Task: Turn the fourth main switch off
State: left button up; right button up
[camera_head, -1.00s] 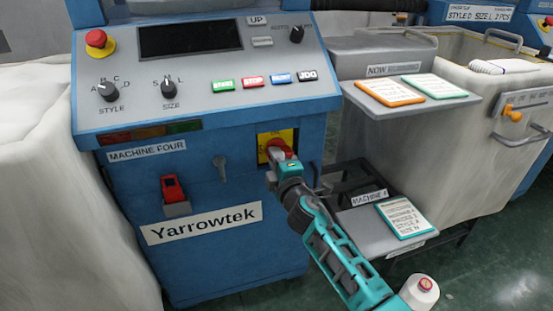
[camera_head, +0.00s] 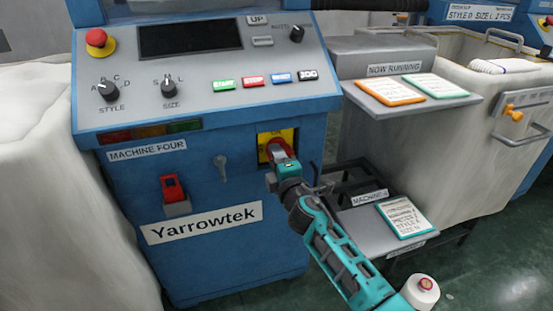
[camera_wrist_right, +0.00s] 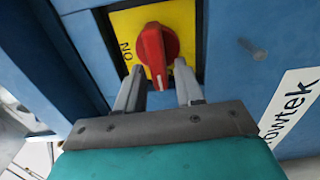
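The main switch of machine four is a red rotary knob (camera_head: 276,148) on a yellow plate (camera_head: 289,135), on the front of the blue cabinet. The wrist view shows its red handle (camera_wrist_right: 156,55) and the letters ON on the plate (camera_wrist_right: 183,15). My right gripper (camera_head: 279,158) is at the knob and hides part of it. In the wrist view its two grey fingers (camera_wrist_right: 159,72) are apart, one on each side of the handle's near end, with a narrow gap visible on the right. Firm contact cannot be told. My left gripper is not in view.
Above is a sloped panel with a red emergency button (camera_head: 96,38), dials and coloured buttons. A card shelf (camera_head: 448,101) and a lower grey shelf (camera_head: 362,222) stand right.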

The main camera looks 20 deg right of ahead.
jog(key=shift+o, duration=0.4)
jog(key=shift+s, duration=0.1)
jog(key=s+p, duration=0.1)
jog(key=s, duration=1.1)
jog(key=shift+s+d+p, duration=0.2)
jog(key=shift+s+p, duration=0.15)
